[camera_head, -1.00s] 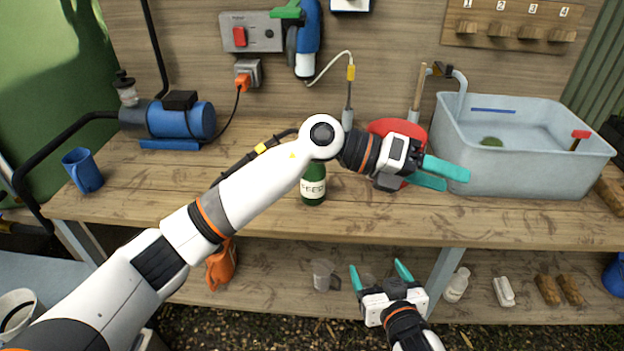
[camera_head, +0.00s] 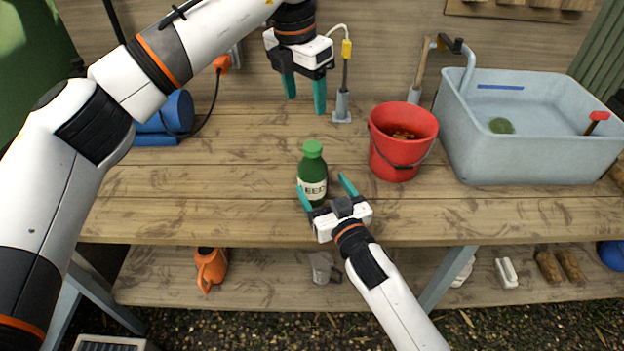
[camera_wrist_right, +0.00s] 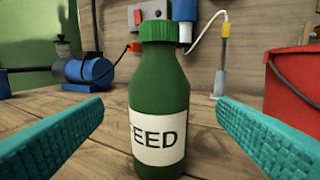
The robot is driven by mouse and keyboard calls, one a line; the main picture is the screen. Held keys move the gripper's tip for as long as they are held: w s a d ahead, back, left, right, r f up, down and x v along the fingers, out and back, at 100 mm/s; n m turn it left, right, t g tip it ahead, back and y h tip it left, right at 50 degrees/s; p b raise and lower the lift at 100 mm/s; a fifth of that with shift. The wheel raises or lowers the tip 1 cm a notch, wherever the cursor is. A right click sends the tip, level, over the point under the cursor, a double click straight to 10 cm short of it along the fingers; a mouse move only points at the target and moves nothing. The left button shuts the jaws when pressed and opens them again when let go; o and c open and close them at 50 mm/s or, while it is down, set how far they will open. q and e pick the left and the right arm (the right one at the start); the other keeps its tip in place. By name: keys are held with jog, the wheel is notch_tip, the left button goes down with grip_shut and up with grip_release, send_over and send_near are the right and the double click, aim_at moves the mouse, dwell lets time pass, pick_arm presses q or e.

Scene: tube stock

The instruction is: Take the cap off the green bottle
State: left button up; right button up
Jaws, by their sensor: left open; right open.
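The green bottle (camera_head: 312,172) stands upright on the workbench (camera_head: 230,205), with a white label reading "FEED". Its green cap (camera_head: 313,148) is on its top; in the right wrist view the cap (camera_wrist_right: 165,31) shows ribbed sides. My right gripper (camera_head: 324,188) is open at the front of the bottle. In the right wrist view the bottle (camera_wrist_right: 158,105) stands between and beyond the teal fingers, apart from both. My left gripper (camera_head: 305,95) is open and empty, pointing down above the bench, higher than and behind the bottle.
A red bucket (camera_head: 403,150) stands right of the bottle, and a grey sink (camera_head: 530,150) stands farther right. A metal stand with a yellow-tipped probe (camera_head: 343,105) is behind. A blue pump (camera_head: 170,113) is at left. The bench left of the bottle is clear.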

aim_at(311, 168)
jog(key=x, duration=0.7)
jog(key=shift+w, duration=0.1)
